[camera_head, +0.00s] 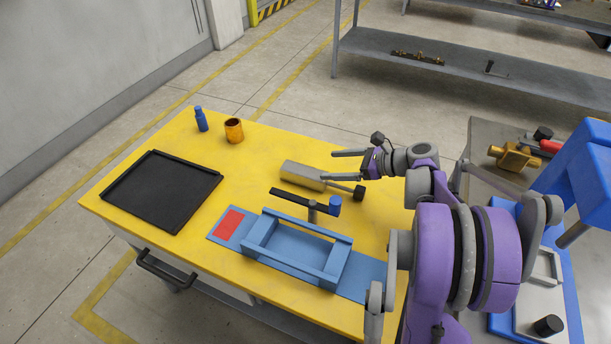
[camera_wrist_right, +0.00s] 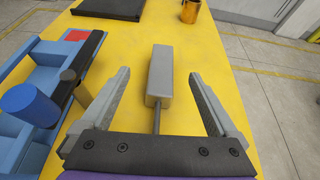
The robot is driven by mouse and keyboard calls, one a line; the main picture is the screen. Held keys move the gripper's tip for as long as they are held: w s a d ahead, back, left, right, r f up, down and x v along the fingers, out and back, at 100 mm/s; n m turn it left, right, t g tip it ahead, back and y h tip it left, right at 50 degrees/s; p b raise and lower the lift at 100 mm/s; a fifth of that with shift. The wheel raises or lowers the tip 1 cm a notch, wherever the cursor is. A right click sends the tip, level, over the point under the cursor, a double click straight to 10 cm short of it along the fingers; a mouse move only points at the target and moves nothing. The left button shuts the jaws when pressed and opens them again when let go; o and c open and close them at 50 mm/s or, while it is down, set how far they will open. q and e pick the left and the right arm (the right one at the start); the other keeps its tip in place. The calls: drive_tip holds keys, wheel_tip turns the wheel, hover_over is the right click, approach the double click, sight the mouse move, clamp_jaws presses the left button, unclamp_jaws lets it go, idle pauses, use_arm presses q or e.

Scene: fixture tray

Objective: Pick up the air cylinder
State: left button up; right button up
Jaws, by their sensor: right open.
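The air cylinder (camera_head: 301,175) is a grey metal block with a thin rod and a dark end knob (camera_head: 360,193), lying on the yellow table (camera_head: 270,153). In the right wrist view the cylinder (camera_wrist_right: 160,72) lies lengthwise between the finger lines, its rod running toward the palm, where the rod end is hidden. My right gripper (camera_head: 329,165) is open and empty, near the rod side of the cylinder. Its two fingers (camera_wrist_right: 160,85) show on either side of the cylinder with gaps; I cannot tell the exact height. My left gripper is not in view.
A blue fixture (camera_head: 290,262) with a black clamp arm (camera_head: 300,201) stands in front of the cylinder. A black tray (camera_head: 160,192) lies at left. A grey side table is at right.

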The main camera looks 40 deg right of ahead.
sight(304, 170)
drive_tip(key=shift+w+d+f+b, duration=0.1)
drive_tip(key=shift+d+f+b, duration=0.1)
drive_tip(key=shift+f, duration=0.35)
drive_tip(key=shift+w+d+f+b, duration=0.1)
drive_tip(key=shift+d+f+b, duration=0.1)
drive_tip(key=shift+f, duration=0.3)
drive_tip(key=shift+s+a, duration=0.1)
drive_tip(key=shift+a, duration=0.05)
drive_tip(key=shift+w+a+f+m+t+b, duration=0.15)
drive_tip(key=shift+w+a+m+t+b, duration=0.1)
drive_tip(key=shift+m+t+b, duration=0.05)
drive_tip(key=x, duration=0.5)
drive_tip(key=shift+b, duration=0.35)
drive_tip(key=x, duration=0.2)
drive_tip(key=b+x, duration=0.1)
drive_tip(key=x, duration=0.1)
drive_tip(key=shift+f, duration=0.4)
drive_tip(key=shift+w+a+f, duration=0.1)
drive_tip(key=shift+w, duration=0.25)
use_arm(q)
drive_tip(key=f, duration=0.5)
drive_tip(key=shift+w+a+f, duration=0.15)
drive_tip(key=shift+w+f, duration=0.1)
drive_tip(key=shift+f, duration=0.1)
use_arm(e)
drive_tip(key=shift+s, duration=0.1)
clamp_jaws()
